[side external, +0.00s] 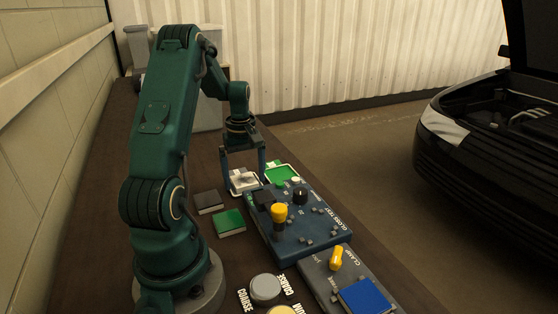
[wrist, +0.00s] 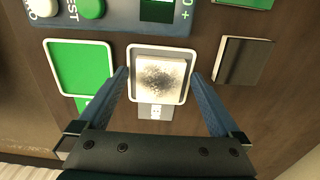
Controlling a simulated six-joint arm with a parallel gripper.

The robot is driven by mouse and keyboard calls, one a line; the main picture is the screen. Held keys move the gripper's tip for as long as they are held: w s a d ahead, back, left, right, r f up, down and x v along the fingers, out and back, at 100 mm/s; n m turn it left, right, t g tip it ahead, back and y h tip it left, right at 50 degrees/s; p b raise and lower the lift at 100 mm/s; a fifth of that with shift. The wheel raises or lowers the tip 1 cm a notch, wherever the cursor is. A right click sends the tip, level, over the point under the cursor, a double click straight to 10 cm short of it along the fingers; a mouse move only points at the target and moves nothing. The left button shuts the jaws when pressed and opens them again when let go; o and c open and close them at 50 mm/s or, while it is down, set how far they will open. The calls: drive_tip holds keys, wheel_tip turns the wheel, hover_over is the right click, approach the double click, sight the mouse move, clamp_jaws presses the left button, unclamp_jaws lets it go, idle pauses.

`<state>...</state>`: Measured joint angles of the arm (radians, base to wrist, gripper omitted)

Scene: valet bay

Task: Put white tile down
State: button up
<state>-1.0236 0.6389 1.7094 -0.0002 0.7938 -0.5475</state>
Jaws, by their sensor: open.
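The white tile (wrist: 158,72), with a dark speckled patch in its middle, lies flat inside a white-rimmed square holder (wrist: 134,96) in the wrist view. In the side external view the white tile (side external: 244,180) shows under my gripper, partly hidden by the fingers. My gripper (wrist: 159,74) is open, one finger on each side of the holder, with gaps visible between fingers and tile. In the side external view my gripper (side external: 243,179) points down over the same spot. A green-floored, white-rimmed holder (wrist: 82,66) sits to the left of it in the wrist view.
A dark tile (side external: 208,201) and a green tile (side external: 229,222) lie on the brown bench beside the blue gloss-test panel (side external: 310,240), which carries knobs. A grey clamp panel (side external: 318,270) with a yellow handle and blue pad (side external: 366,297) is nearer. A black car stands right.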

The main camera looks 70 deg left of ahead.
sight(245, 181)
wheel_tip(245, 181, up, 13)
drive_tip(key=d+r+m+t, duration=0.1)
drive_tip(key=d+m, duration=0.3)
drive_tip(key=d, duration=0.3)
drive_tip(key=d+r+m+t, duration=0.1)
drive_tip(key=d+m, duration=0.3)
drive_tip(key=d, duration=0.4)
drive_tip(key=d+r+m+t+y, duration=0.1)
drive_tip(key=d+r+m+t, duration=0.1)
drive_tip(key=d+m, duration=0.3)
drive_tip(key=shift+w+d, duration=0.2)
drive_tip(key=shift+d, duration=1.2)
drive_tip(key=s+d+f+m+t+h, duration=0.1)
drive_tip(key=s+d+f+m, duration=0.1)
drive_tip(key=s+d+m, duration=0.2)
drive_tip(key=shift+d+f+m+t, duration=0.15)
drive_tip(key=shift+d+m+t, duration=0.15)
drive_tip(key=shift+d+m, duration=0.35)
drive_tip(key=shift+d, duration=0.1)
